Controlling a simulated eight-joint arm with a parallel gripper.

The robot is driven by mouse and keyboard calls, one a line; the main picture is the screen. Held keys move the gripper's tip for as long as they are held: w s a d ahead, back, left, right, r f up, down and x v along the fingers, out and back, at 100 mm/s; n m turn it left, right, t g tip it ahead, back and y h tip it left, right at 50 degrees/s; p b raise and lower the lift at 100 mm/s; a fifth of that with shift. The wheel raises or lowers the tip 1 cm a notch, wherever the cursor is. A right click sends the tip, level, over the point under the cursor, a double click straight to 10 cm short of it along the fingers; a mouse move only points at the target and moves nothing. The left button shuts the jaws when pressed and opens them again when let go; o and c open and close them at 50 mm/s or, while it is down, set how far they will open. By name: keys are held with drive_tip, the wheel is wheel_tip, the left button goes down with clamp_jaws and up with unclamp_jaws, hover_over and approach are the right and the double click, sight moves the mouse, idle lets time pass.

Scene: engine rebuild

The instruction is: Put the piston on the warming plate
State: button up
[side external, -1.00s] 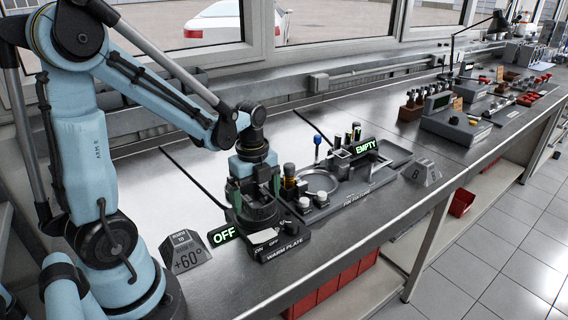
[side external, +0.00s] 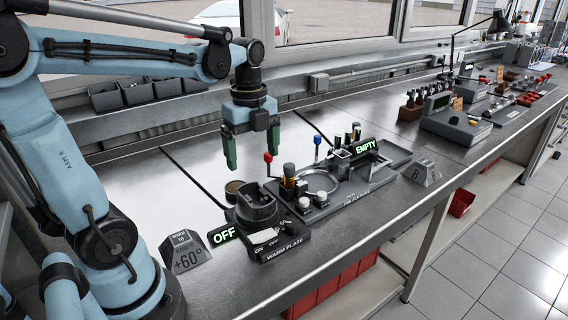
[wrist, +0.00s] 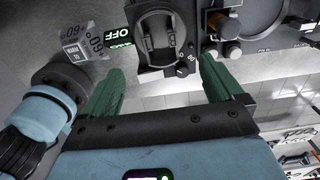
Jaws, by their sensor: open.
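The warming plate (side external: 288,243), labelled WARM PLATE, stands on the bench with its sign reading OFF. A dark, round, hollow part that looks like the piston (side external: 257,207) sits on it, seemingly upright; I cannot fully tell it from the plate's own seat. In the wrist view the round part (wrist: 138,32) shows at top centre with ribs inside, on the dark plate. My gripper (side external: 253,160) hangs above it, fingers apart, with nothing between them. Its green fingers (wrist: 160,66) also show apart and empty in the wrist view.
Right of the plate is a fixture (side external: 345,193) with a blue-knobbed lever (side external: 317,140) and an EMPTY sign. A +60° block (side external: 186,252) stands at left.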

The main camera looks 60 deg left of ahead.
drive_tip(key=s+d+f+n+t, duration=0.1)
drive_tip(key=d+n+t, duration=0.6)
drive_tip(key=n, duration=1.1)
drive_tip(key=d+f, duration=0.1)
drive_tip(key=d, duration=0.1)
drive_tip(key=shift+d+f, duration=0.3)
drive_tip(key=shift+d, duration=0.1)
drive_tip(key=shift+c, duration=0.2)
